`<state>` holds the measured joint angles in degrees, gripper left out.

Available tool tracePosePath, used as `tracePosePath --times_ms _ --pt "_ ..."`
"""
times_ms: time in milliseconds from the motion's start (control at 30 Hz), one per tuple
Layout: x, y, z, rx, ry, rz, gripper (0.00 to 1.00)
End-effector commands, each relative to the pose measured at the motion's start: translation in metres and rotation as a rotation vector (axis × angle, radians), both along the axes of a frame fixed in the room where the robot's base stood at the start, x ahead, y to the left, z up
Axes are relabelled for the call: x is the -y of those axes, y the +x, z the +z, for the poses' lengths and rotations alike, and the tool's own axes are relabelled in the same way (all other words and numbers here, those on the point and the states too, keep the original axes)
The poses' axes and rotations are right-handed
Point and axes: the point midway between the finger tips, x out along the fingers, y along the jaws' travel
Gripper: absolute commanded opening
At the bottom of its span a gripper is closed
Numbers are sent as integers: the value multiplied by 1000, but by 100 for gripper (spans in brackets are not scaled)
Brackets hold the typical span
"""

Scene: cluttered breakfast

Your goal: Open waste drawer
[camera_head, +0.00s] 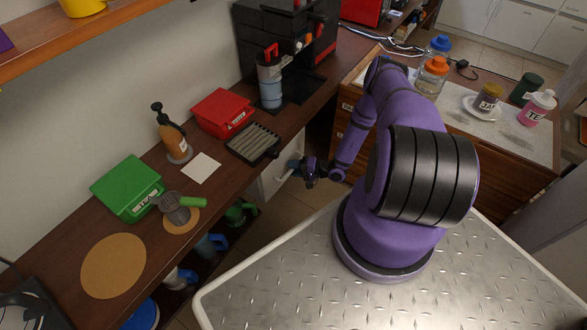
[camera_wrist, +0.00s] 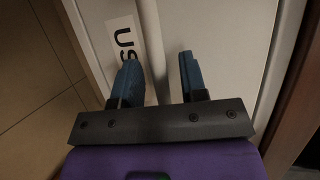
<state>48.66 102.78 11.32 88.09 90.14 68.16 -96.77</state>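The white front of a drawer (camera_head: 272,181) shows below the counter edge in the head view, partly hidden by my gripper (camera_head: 295,167). In the wrist view the white front (camera_wrist: 220,45) fills the middle and bears a white label (camera_wrist: 124,42) with dark letters, cut off by a finger. A pale bar handle (camera_wrist: 149,40) runs down the front. My gripper (camera_wrist: 160,80) is open, with one blue finger on each side of the bar as seen from the wrist. Gaps show between the bar and the fingers. I cannot tell how deep the fingertips reach.
The wooden counter (camera_head: 60,240) above holds a green box (camera_head: 128,188), a red box (camera_head: 222,112), a brown bottle (camera_head: 172,135) and a coffee machine (camera_head: 285,45). Cups stand on a shelf below. A wooden drawer cabinet (camera_head: 490,150) is at right. Bare floor (camera_head: 290,208) lies beside the drawer.

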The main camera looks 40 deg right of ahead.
Motion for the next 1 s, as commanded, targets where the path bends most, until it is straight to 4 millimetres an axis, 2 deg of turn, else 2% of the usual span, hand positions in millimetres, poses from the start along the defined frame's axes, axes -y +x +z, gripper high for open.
tracePosePath --times_ms 267,467,767,867,1000 --pt "-1 1 0 0 0 0 39" --pt "-1 1 0 0 0 0 0" --pt "1 -4 0 -1 1 -1 0" --pt "5 -15 0 -1 1 -2 0" --pt "16 -43 0 -2 2 -6 0"
